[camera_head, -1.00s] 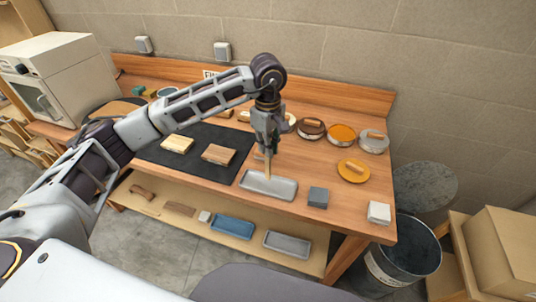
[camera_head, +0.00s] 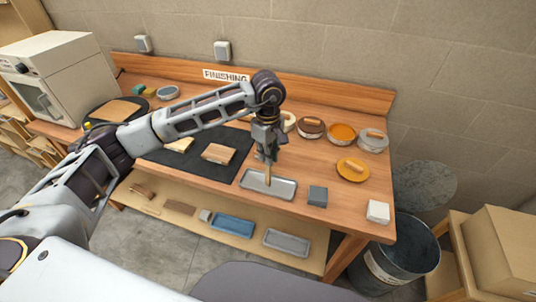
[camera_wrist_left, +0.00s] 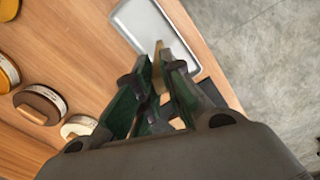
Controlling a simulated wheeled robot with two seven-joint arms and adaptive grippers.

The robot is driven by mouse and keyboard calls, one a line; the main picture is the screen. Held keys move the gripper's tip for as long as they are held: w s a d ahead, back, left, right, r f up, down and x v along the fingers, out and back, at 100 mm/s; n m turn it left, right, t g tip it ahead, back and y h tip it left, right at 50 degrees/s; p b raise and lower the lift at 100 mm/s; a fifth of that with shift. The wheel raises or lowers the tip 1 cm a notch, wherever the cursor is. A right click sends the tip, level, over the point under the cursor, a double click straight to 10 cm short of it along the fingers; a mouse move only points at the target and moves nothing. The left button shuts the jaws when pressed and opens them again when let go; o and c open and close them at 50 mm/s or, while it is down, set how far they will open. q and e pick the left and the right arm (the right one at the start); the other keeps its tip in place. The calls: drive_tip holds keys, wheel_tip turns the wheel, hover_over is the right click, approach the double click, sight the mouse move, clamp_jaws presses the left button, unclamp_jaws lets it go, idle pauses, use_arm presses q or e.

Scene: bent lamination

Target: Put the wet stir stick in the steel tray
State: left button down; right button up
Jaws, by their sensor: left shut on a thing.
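The steel tray (camera_head: 284,190) lies near the front edge of the wooden bench. It also shows in the left wrist view (camera_wrist_left: 140,22). My left gripper (camera_head: 268,160) is above the tray, pointing down, and is shut on the wooden stir stick (camera_head: 268,176). The stick hangs nearly upright with its lower end over or in the tray; I cannot tell if it touches the bottom. In the left wrist view the gripper (camera_wrist_left: 158,75) has the stick (camera_wrist_left: 159,55) between its fingertips, partly hidden by them. My right gripper is not in view.
A dark grey block (camera_head: 317,196) stands right of the tray, and a white block (camera_head: 378,211) near the bench corner. Open tins, one with orange contents (camera_head: 342,132), stand behind. A dark mat (camera_head: 165,157) holds wooden pieces on the left. A bin (camera_head: 400,255) stands beside the bench.

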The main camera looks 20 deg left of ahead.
use_arm(q)
drive_tip(key=c, duration=1.5)
unclamp_jaws()
drive_tip(key=shift+r+p, duration=0.15)
drive_tip(key=shift+p, duration=0.15)
drive_tip(key=shift+r, duration=0.35)
wheel_tip(320, 180, up, 11)
drive_tip(key=shift+r+b, duration=0.15)
drive_tip(key=shift+b, duration=1.05)
